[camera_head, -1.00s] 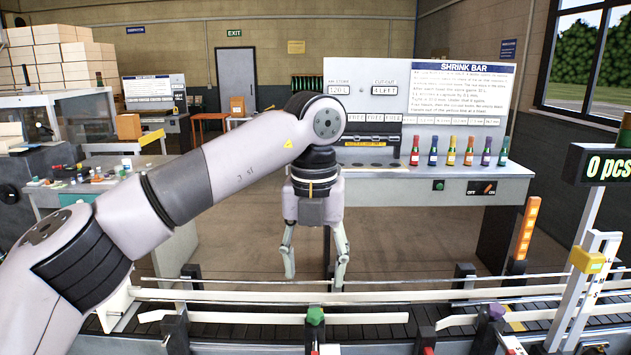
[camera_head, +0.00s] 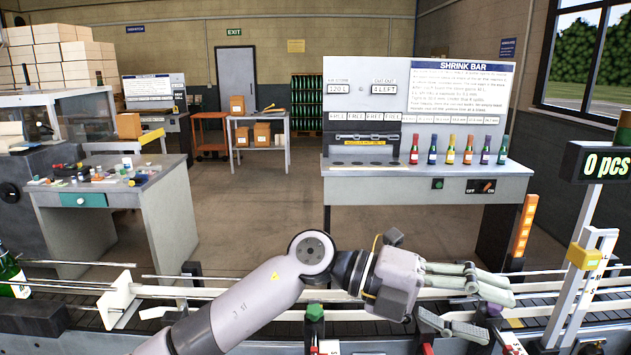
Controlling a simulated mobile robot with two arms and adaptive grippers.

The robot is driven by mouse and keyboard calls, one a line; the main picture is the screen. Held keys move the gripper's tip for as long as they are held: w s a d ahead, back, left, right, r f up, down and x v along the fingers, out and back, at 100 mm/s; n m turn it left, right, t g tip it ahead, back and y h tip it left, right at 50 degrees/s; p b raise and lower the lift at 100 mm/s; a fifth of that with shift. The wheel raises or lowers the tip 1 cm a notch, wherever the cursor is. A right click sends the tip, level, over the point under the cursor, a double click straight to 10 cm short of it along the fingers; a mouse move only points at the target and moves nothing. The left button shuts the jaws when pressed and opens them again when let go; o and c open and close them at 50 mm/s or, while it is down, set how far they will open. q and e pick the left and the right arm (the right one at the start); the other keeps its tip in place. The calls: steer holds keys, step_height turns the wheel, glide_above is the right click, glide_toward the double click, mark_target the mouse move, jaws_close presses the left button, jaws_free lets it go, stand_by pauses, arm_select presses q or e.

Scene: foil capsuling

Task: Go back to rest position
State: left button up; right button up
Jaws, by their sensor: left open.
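My left gripper (camera_head: 476,306) is low in the head view, its arm coming in from the lower left. It points to the right, in front of the conveyor rails. Its fingers are apart, with nothing seen between them. The gripper and wrist hide part of the rails and the conveyor behind. My right gripper is not in view.
The conveyor (camera_head: 590,308) with white rails runs across the front. A green bottle (camera_head: 12,275) stands at its left end. The shrink bar bench (camera_head: 450,171) carries several small bottles. A side table (camera_head: 150,190) holds small coloured parts. The floor between them is clear.

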arm_select(q)
steer(key=w+a+r+n+t+h, duration=0.65)
steer(key=n+t+h, duration=0.25)
steer(key=n+t, duration=0.3)
steer(key=w+a+f+n+t+y, duration=0.55)
steer(key=a+n+t+y, duration=0.3)
steer(key=n+t, duration=0.4)
steer(key=a+f+n+g+y, duration=0.3)
steer(key=a+f+n+y, duration=1.05)
steer(key=f, duration=0.65)
steer(key=s+a+f+g+y, duration=0.2)
steer(key=s+a+f+g, duration=0.4)
steer(key=s+a+f, duration=0.45)
steer(key=s+a+f+g, duration=0.1)
steer(key=s+f+g, duration=0.3)
steer(key=s, duration=0.5)
steer(key=s+a+f+g, duration=0.1)
steer(key=s+f+g, duration=0.3)
steer(key=s, duration=0.5)
step_height(320, 180, down, 35)
steer(key=s+b, duration=0.2)
steer(key=b, duration=0.4)
steer(key=s+a+f+b, duration=0.3)
steer(key=s+f+b, duration=0.1)
steer(key=s+f, duration=1.2)
step_height(320, 180, down, 3)
steer(key=shift+r+g, duration=0.15)
steer(key=shift+g, duration=0.3)
